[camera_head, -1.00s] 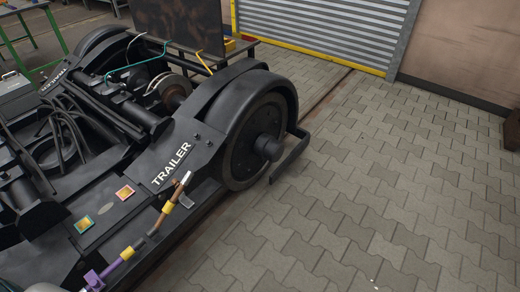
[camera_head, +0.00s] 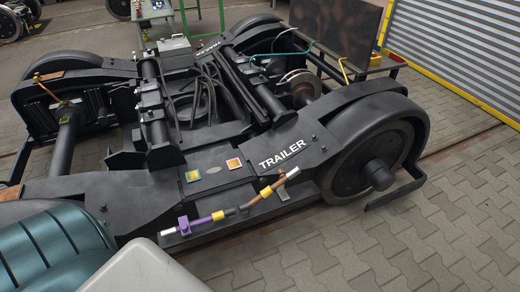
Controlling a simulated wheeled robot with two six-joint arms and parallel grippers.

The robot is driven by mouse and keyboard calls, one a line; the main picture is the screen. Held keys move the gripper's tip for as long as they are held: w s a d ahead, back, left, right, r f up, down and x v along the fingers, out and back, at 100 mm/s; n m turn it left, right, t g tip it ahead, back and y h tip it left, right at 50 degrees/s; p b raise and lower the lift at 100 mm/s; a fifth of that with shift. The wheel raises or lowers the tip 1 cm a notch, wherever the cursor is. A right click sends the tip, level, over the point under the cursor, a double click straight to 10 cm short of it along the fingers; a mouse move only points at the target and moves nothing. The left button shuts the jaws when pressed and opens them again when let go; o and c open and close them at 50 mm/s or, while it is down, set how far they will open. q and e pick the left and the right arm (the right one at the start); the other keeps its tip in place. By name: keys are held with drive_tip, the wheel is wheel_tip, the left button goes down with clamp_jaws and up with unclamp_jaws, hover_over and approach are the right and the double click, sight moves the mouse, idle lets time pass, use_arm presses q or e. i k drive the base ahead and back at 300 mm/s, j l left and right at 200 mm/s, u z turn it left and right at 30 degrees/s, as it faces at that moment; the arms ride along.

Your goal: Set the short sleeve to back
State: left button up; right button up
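A jointed rod assembly (camera_head: 230,212) lies along the near side of the black bogie, below the word TRAILER. It has a purple part (camera_head: 184,226) with a silver end at its left. A yellow sleeve (camera_head: 219,215) sits on its left half, beside a dark grey section (camera_head: 243,208). A second yellow sleeve (camera_head: 266,191) sits on the copper-coloured right half, which ends in a pale tip (camera_head: 293,173). I cannot tell which sleeve is the short one, and no position markings are readable. Neither of my grippers is in view.
A wheel (camera_head: 373,160) stands right of the rod. A teal ribbed shape (camera_head: 55,250) fills the lower left corner. Paved floor (camera_head: 440,245) is clear at lower right.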

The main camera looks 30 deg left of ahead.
sight(268, 192)
drive_tip(key=k+u, duration=0.1)
drive_tip(key=u, duration=0.8)
